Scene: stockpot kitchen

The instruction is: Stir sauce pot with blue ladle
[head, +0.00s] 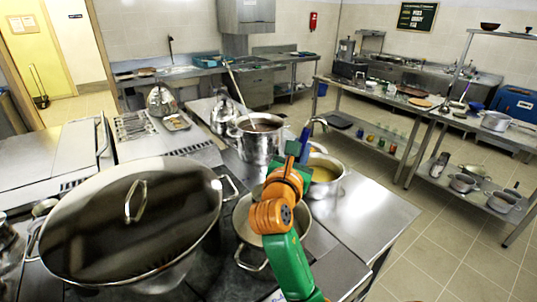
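My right arm, green and orange, comes in from the bottom, with its gripper (293,152) over the stove pots. A blue handle (305,136), seemingly the blue ladle's, rises right beside the gripper; its lower end is hidden. The fingers are too small and overlapped to show whether they are closed on it. A steel pot with yellowish contents (326,187) stands just right of the gripper, partly behind the arm. A taller pot with dark brown contents (259,146) stands behind and to the left. Which one is the sauce pot is unclear. My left gripper is out of view.
A huge lidded stockpot (130,225) fills the left front. A lower pot (243,222) sits partly behind my arm. Two kettles (161,99) (223,115) stand farther back. Bare steel counter (375,215) lies to the right, with open floor beyond.

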